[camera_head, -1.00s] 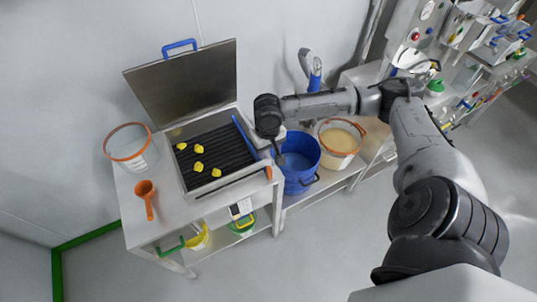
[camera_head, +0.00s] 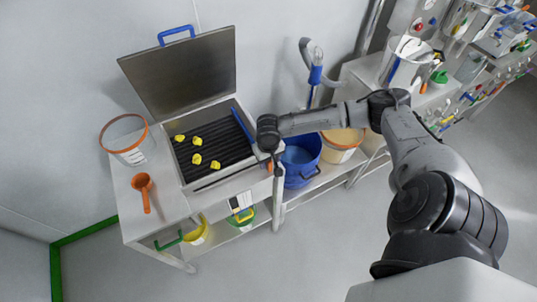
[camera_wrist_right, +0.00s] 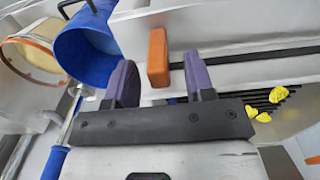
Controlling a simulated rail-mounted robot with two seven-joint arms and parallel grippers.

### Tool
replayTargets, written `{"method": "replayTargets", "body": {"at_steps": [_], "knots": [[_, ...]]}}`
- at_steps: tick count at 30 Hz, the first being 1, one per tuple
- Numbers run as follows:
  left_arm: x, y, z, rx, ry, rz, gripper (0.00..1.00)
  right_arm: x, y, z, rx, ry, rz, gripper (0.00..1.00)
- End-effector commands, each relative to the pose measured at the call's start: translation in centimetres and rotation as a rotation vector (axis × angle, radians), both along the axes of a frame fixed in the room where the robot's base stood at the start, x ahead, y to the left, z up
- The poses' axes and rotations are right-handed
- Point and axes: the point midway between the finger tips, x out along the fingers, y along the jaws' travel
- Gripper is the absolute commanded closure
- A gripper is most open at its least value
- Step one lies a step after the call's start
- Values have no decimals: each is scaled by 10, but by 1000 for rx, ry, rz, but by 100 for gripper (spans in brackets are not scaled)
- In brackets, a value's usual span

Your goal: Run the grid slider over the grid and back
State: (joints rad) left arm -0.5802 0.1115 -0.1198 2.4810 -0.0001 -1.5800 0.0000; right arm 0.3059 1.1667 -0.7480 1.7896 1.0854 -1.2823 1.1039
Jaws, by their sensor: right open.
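The open box with a black slatted grid (camera_head: 217,142) stands on the bench, with several yellow lumps (camera_head: 197,158) on it. A blue bar (camera_head: 242,125) lies along the grid's right side. The orange handle (camera_head: 270,166) sits at the box's front right corner, partly hidden by my gripper. In the right wrist view the orange handle (camera_wrist_right: 158,57) shows between the fingers' tips, with a gap on each side; a black rod (camera_wrist_right: 250,57) runs to the right near it. My right gripper (camera_head: 270,158) is open at the handle (camera_wrist_right: 160,80). My left gripper is out of view.
The box lid (camera_head: 182,72) stands open behind. A blue bucket (camera_head: 301,160) and an orange-rimmed tub of pale powder (camera_head: 342,142) stand to the right, close to my arm.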

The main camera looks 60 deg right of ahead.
Motion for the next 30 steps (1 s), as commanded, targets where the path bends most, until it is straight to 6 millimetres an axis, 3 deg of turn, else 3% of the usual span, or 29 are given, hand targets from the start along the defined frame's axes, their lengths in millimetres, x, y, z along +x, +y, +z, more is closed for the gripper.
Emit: {"method": "replayTargets", "body": {"at_steps": [15,30], "knots": [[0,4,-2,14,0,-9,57,0,0,-9,-1,-1,1,51],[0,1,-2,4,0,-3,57,0,0,-9,-1,-1,1,99]]}}
